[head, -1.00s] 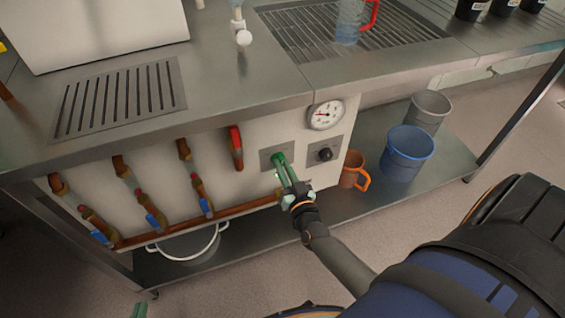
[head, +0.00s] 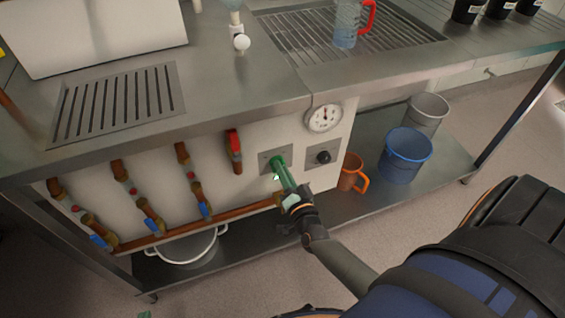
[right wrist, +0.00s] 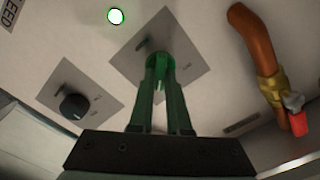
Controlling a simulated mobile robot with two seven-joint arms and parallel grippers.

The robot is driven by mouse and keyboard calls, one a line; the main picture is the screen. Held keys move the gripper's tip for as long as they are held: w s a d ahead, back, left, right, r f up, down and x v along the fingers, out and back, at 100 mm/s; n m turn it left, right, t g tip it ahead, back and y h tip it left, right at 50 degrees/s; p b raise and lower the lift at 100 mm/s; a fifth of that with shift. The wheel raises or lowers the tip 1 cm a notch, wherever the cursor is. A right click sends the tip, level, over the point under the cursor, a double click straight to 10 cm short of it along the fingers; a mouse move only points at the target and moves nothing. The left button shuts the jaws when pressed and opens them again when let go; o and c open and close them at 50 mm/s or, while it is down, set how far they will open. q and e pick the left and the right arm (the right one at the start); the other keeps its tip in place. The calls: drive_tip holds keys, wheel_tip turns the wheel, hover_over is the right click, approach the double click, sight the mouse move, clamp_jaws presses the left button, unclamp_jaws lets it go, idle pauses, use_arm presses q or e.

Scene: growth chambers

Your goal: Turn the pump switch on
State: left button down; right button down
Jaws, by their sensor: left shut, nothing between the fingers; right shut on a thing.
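The pump switch is a small rotary knob (right wrist: 159,70) on a square grey plate (right wrist: 188,70) on the bench's white front panel. My right gripper (head: 277,162) is shut on it, with its green fingers also filling the middle of the right wrist view. The fingers hide most of the knob. A round indicator lamp (right wrist: 115,16) near the plate glows green-white. The pressure gauge (head: 323,117) above right has its needle pointing roughly upward. Only a green tip of my left gripper (head: 145,314) shows at the bottom edge, away from the panel.
A second black knob (head: 323,157) sits on its own plate just right of the switch. A red-handled valve (head: 234,150) is to the left, with several pipe valves beyond. An orange mug (head: 351,172) and blue bucket (head: 405,156) stand on the lower shelf.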

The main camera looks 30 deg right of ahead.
use_arm(q)
drive_tip(key=shift+w+r, duration=0.1)
drive_tip(key=shift+r, duration=0.1)
use_arm(e)
drive_tip(key=shift+w+r, duration=0.1)
drive_tip(key=shift+r, duration=0.05)
drive_tip(key=c, duration=0.9)
unclamp_jaws()
drive_tip(key=shift+o, duration=0.2)
use_arm(q)
drive_tip(key=shift+f, duration=0.1)
use_arm(e)
drive_tip(key=shift+s, duration=0.2)
